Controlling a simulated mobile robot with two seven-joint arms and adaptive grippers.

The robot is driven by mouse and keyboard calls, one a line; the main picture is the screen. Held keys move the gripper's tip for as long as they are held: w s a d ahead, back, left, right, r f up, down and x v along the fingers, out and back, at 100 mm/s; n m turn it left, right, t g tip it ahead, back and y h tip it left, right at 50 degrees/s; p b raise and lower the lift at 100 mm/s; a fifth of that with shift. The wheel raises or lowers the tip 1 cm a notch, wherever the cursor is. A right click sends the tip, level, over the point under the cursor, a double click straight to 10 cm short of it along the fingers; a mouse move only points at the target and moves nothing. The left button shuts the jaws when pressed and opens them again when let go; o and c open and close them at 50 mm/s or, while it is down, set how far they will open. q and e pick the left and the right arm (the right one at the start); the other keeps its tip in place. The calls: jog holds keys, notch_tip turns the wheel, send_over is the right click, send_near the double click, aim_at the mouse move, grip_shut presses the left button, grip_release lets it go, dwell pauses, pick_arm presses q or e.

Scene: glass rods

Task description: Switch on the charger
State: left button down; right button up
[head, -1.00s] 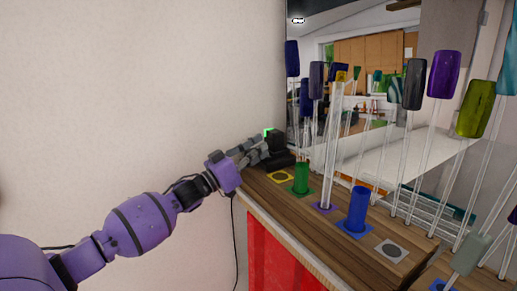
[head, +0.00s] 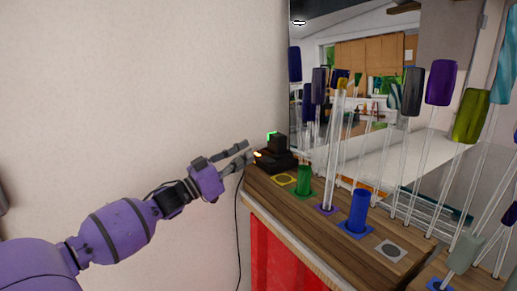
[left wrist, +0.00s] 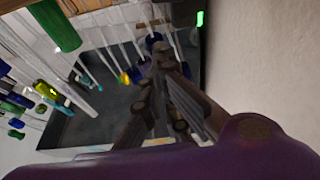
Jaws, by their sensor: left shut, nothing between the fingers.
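The charger (head: 277,158) is a small black device at the far left end of the wooden counter, by the wall. A green light shows at its top and a small orange light on its left side. In the left wrist view a green light (left wrist: 200,19) shows near the top, right of the fingers. My left gripper (head: 249,151) is shut and empty, just left of the charger, with a small gap between them. Its fingers (left wrist: 160,48) also show in the left wrist view. My right gripper is not in view.
Green (head: 304,180) and blue (head: 358,212) cylinders stand on coloured squares along the counter (head: 330,240). Several clear rods with coloured tops rise to the right, before a mirror-like panel. A black cable hangs at the counter's left edge. The wall side is clear.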

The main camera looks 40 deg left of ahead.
pick_arm(q)
jog(key=v, duration=0.3)
jog(key=shift+r, duration=0.1)
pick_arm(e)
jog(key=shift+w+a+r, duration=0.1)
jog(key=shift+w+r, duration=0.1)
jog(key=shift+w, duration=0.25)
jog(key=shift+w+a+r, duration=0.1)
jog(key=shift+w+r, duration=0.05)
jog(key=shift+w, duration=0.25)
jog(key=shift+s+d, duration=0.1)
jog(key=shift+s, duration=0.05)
